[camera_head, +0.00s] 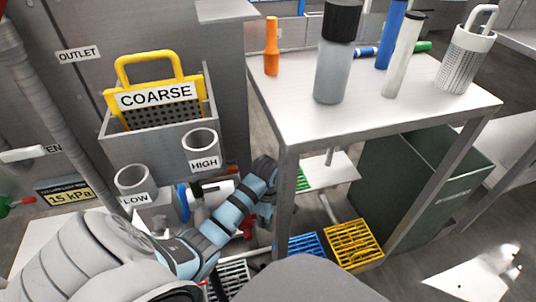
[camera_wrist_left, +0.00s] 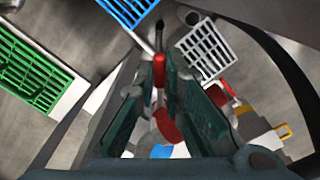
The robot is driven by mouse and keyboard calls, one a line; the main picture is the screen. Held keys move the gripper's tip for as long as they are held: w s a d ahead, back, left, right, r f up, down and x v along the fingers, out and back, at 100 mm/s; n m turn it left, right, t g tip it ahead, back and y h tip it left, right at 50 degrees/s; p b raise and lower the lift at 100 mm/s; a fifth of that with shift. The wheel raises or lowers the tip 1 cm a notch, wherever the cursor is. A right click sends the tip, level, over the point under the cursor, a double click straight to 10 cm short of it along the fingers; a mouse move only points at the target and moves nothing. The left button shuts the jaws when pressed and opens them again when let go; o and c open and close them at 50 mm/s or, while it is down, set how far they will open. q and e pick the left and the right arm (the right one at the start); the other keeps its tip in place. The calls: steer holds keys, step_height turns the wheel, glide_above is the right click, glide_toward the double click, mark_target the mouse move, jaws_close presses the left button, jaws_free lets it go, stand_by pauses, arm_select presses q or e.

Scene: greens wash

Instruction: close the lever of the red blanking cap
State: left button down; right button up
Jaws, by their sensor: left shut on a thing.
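In the left wrist view my left gripper (camera_wrist_left: 158,78) is shut, with a narrow red piece (camera_wrist_left: 158,68), which looks like the cap's lever, between its fingertips. A rounded red part (camera_wrist_left: 168,125), probably the body of the red blanking cap, shows between the fingers, partly hidden by them. In the head view a red part (camera_head: 247,225) shows beside my left wrist, below the HIGH holder; my arm covers much of that spot, and the fingertips are hard to make out. I cannot tell the lever's exact angle. My right gripper is not in view.
A steel table (camera_head: 370,115) with bottles and an orange tool (camera_head: 271,45) stands right of my left arm, its leg close to my wrist. The COARSE screen (camera_head: 157,97) sits in a wall box. Blue (camera_head: 304,245) and yellow (camera_head: 352,242) grates lie below.

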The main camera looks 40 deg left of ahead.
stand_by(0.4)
arm_select(q)
steer(key=c, duration=1.9)
jaws_free()
steer(key=shift+o, duration=1.1)
